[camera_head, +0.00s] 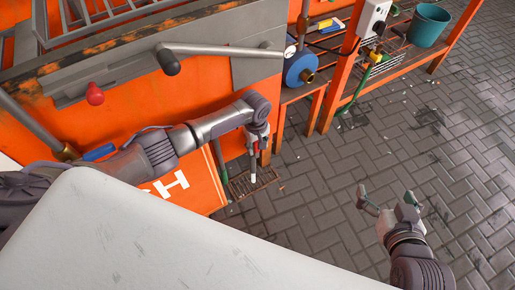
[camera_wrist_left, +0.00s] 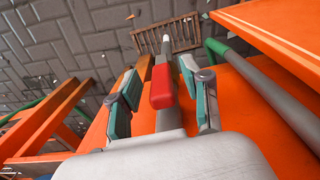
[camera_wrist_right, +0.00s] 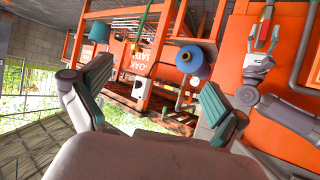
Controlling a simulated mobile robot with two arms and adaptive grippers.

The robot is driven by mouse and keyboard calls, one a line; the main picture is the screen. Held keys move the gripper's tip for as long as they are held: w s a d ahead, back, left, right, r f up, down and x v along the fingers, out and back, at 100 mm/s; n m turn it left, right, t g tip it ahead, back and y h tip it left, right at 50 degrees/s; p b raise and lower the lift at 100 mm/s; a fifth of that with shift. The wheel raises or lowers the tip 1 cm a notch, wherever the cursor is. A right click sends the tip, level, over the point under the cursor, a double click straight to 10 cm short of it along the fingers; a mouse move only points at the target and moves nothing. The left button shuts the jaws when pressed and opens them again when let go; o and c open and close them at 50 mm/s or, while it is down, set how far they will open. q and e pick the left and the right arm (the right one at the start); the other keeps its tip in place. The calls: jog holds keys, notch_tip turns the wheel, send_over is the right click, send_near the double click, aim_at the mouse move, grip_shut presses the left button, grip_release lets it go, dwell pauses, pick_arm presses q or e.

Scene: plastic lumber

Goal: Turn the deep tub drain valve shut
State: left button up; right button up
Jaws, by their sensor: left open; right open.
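A red grip (camera_wrist_left: 162,87) sits on a grey pipe or lever with a white tip (camera_wrist_left: 165,40). In the left wrist view it lies between the spread fingers of my left gripper (camera_wrist_left: 163,98). In the head view my left gripper (camera_head: 258,140) is low beside the orange panel, with the white tip (camera_head: 252,177) below it. A blue lever (camera_head: 99,152) by a brass fitting (camera_head: 67,153) is partly behind my left arm. I cannot tell which is the drain valve. My right gripper (camera_head: 387,197) is open and empty above the paving.
A floor grate (camera_head: 238,186) lies below my left gripper. A red knob (camera_head: 95,94) and a grey lever (camera_head: 220,50) are on the orange machine. An orange rack (camera_head: 322,97) with a blue spool (camera_head: 300,69) stands behind.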

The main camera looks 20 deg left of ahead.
pick_arm(q)
jog(key=shift+f, duration=0.55)
pick_arm(e)
jog(key=shift+w+a+r+t+y, duration=0.2)
jog(key=shift+w+r+t, duration=0.15)
jog(key=shift+r, duration=0.2)
jog(key=shift+w+a+r+t+y, duration=0.15)
jog(key=shift+w+r+t, duration=0.2)
jog(key=shift+r, duration=0.2)
pick_arm(q)
jog(key=shift+c, duration=0.3)
grip_shut()
